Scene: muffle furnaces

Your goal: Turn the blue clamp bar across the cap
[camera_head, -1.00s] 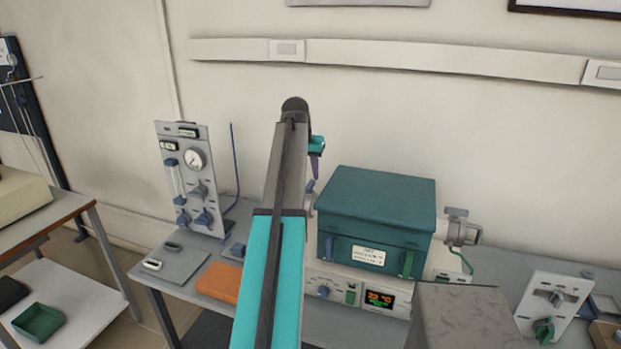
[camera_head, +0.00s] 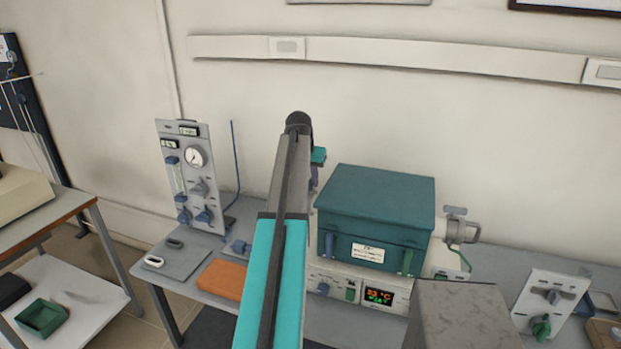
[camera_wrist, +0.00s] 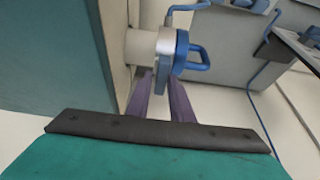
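In the wrist view, a pale cylindrical cap (camera_wrist: 141,47) sticks out from the side of the teal furnace (camera_wrist: 50,50). A silver collar and an upright blue clamp bar (camera_wrist: 181,50) sit at its outer end, with a blue loop handle (camera_wrist: 200,58) beside the bar. My gripper (camera_wrist: 160,78) has two purple fingers, apart, with a gap between them. Their tips are just below the collar and bar; I cannot tell whether they touch. In the head view, my gripper (camera_head: 314,178) shows small at the furnace's left side, and my arm hides the cap there.
The furnace (camera_head: 375,205) stands on a controller with a lit display (camera_head: 379,295). A grey gauge panel (camera_head: 192,175) stands to the left, with an orange block (camera_head: 222,280) on the bench. The furnace's right end has a grey fitting (camera_head: 461,230). A grey box (camera_head: 460,315) stands in front.

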